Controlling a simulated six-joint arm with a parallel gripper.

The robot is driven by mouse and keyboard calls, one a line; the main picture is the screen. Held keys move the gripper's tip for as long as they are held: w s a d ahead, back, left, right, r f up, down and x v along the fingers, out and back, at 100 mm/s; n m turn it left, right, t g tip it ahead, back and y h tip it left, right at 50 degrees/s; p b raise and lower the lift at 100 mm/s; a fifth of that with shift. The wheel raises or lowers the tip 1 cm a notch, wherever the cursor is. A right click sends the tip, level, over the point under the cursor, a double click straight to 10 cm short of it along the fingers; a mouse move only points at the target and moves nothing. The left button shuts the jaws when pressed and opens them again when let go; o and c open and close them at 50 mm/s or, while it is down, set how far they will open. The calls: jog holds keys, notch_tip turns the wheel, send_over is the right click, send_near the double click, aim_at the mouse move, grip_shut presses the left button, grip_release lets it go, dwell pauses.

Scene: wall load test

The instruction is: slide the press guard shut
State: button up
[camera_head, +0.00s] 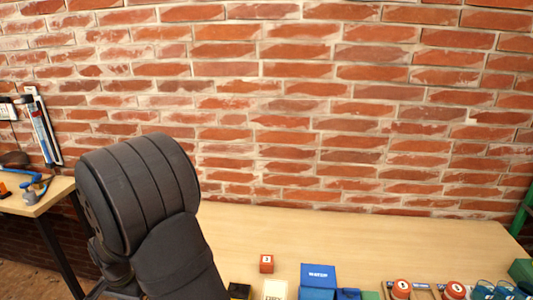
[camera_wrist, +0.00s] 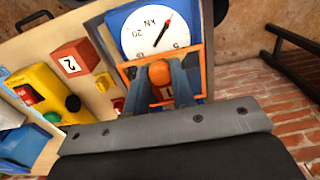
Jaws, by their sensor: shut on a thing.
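In the wrist view, the press guard (camera_wrist: 192,49) is an orange frame below a white-faced dial marked kN (camera_wrist: 150,32) on a blue body. An orange knob (camera_wrist: 159,71) sits at the guard's middle. My gripper (camera_wrist: 160,67) has its two grey-blue fingers closed on either side of this knob. A red part with a number shows just below the knob, partly hidden between the fingers. The guard's lower part is hidden by the fingers and the gripper body. In the head view, my dark arm fills the left centre; the gripper and press do not show.
In the wrist view, a red block marked 2 (camera_wrist: 76,58) and a yellow device (camera_wrist: 45,92) lie left of the press. In the head view, a red block marked 3 (camera_head: 267,264) and a blue box (camera_head: 318,278) stand at the table's front. The table's back (camera_head: 340,232) is clear before a brick wall.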

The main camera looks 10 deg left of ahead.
jog(key=shift+w, duration=1.7)
jog(key=o, duration=0.9)
jog(key=shift+c, duration=0.2)
jog(key=shift+r, duration=0.1)
notch_tip(320, 180, up, 7)
